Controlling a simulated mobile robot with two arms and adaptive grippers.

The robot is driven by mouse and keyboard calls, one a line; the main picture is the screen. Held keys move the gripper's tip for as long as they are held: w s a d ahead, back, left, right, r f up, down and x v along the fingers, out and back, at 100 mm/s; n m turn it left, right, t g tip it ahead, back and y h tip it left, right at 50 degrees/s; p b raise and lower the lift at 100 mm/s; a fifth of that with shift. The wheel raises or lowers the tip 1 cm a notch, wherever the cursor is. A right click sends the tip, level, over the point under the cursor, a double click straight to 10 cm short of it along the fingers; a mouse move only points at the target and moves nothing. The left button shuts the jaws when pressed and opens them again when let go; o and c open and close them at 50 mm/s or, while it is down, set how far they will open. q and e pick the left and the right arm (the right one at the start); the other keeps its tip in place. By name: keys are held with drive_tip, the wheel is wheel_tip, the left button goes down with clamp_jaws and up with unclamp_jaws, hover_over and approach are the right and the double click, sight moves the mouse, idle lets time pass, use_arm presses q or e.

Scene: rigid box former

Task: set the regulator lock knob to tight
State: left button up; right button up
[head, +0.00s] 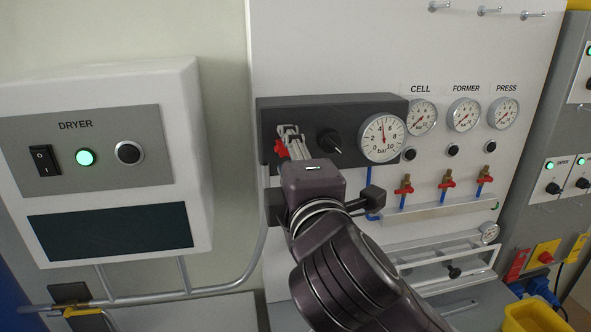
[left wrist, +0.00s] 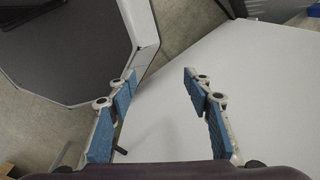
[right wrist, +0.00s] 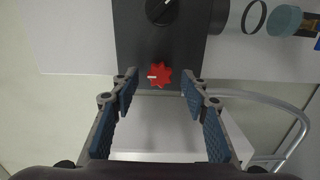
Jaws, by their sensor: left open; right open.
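The lock knob is a small red lobed knob on the dark regulator block (head: 350,103). It shows in the right wrist view (right wrist: 159,75) with a white mark pointing left, and partly in the head view (head: 281,148). My right gripper (head: 290,135) is open in front of the block. In the right wrist view its fingertips (right wrist: 160,84) stand on either side of the red knob, with visible gaps; contact is not seen. A black knob (head: 329,141) sits beside it on the block. My left gripper (left wrist: 160,78) is open and empty, away from the panel.
A pressure gauge (head: 383,138) is on the block's right end. Further right are smaller gauges (head: 464,114) and red-handled valves (head: 446,181). A white dryer box (head: 110,160) hangs at left. A grey pipe (head: 262,235) runs between dryer and panel.

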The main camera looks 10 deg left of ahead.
drive_tip(key=v, duration=1.1)
drive_tip(key=shift+f, duration=0.1)
